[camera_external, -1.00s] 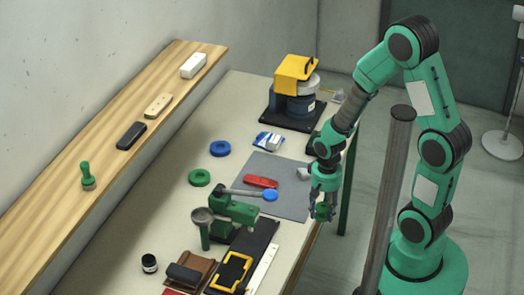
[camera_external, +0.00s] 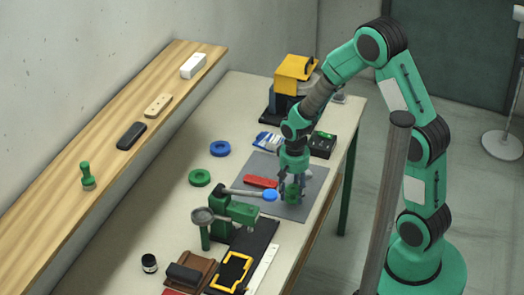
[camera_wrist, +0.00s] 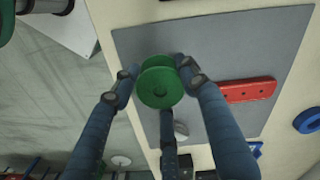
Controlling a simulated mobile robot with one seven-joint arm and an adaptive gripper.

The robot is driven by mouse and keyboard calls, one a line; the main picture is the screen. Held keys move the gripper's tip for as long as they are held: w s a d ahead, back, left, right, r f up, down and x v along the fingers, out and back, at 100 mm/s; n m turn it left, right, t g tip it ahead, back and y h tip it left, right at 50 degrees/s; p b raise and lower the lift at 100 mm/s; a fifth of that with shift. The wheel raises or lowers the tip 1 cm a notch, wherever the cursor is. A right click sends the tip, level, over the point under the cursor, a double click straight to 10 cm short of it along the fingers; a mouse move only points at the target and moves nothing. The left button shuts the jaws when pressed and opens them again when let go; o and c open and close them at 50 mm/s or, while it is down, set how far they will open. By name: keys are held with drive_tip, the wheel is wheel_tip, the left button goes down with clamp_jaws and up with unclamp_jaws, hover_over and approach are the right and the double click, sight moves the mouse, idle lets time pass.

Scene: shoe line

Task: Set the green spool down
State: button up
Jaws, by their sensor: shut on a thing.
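The green spool (camera_wrist: 160,84) is between the fingers of my gripper (camera_wrist: 160,80), with one round end facing the wrist camera. In the external view the spool (camera_external: 292,192) hangs from my gripper (camera_external: 293,186) over the right part of the grey mat (camera_external: 314,186). The fingers are shut on it. I cannot tell whether the spool touches the mat. In the wrist view the mat (camera_wrist: 215,40) lies behind the spool.
A black box (camera_external: 322,144) stands behind. A green clamp-like stand (camera_external: 230,210) is at the front left. The table's right edge is near.

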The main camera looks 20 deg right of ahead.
sight(290, 198)
drive_tip(key=shift+w+a, duration=0.1)
drive_tip(key=shift+w, duration=0.15)
drive_tip(key=shift+w, duration=0.15)
drive_tip(key=shift+w+a, duration=0.1)
drive_tip(key=shift+w, duration=0.1)
drive_tip(key=shift+w+f+b, duration=0.1)
drive_tip(key=shift+f+b, duration=0.4)
drive_tip(key=shift+f, duration=1.3)
drive_tip(key=shift+f, duration=0.1)
drive_tip(key=o, duration=1.1)
wheel_tip(290, 198, up, 12)
drive_tip(key=shift+r+p, duration=0.15)
drive_tip(key=shift+p, duration=0.9)
